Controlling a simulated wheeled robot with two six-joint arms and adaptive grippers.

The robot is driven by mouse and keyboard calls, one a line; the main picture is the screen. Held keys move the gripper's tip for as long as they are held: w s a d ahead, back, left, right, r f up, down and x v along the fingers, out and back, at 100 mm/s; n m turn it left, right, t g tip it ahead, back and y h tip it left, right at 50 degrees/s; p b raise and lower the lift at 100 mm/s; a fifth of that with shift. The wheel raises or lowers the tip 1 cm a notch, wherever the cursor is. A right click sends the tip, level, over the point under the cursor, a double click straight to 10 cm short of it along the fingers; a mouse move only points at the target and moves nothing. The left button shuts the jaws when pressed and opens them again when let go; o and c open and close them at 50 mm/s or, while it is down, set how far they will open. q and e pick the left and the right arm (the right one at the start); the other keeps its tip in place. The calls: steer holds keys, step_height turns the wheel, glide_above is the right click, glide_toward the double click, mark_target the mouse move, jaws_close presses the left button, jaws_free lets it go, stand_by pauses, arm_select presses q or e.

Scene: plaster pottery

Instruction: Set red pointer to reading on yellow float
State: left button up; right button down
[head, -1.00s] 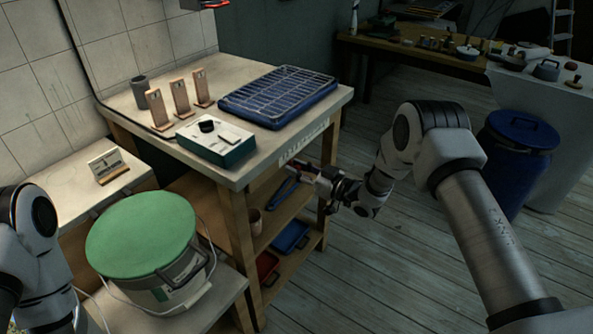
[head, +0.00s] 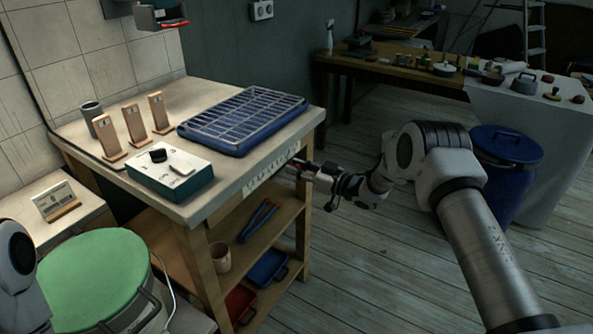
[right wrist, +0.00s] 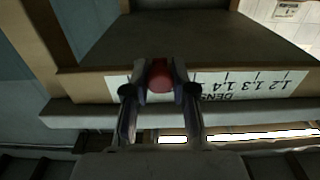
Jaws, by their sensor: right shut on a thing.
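The red pointer (right wrist: 160,75) sits on the white density scale (right wrist: 250,84), which runs along the workbench's front edge. In the right wrist view the scale appears upside down, with 1.2, 1.3 and 1.4 to the right of the pointer; the mark behind the pointer is hidden. My right gripper (right wrist: 160,92) is shut on the red pointer. In the head view my right gripper (head: 297,169) is at the front edge, beside the scale label (head: 265,176). I cannot make out a yellow float in either view. My left gripper is outside the head view.
On the workbench (head: 225,175) stand a blue tray with a rack (head: 235,147), a green-sided box (head: 175,190), several wooden stands (head: 133,124) and a grey cup (head: 90,108). A green-lidded bucket (head: 95,275) is at lower left, a blue barrel (head: 505,165) at right.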

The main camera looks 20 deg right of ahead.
steer(key=c, duration=1)
jaws_free()
steer(key=shift+o, duration=0.2)
steer(key=v, duration=1.2)
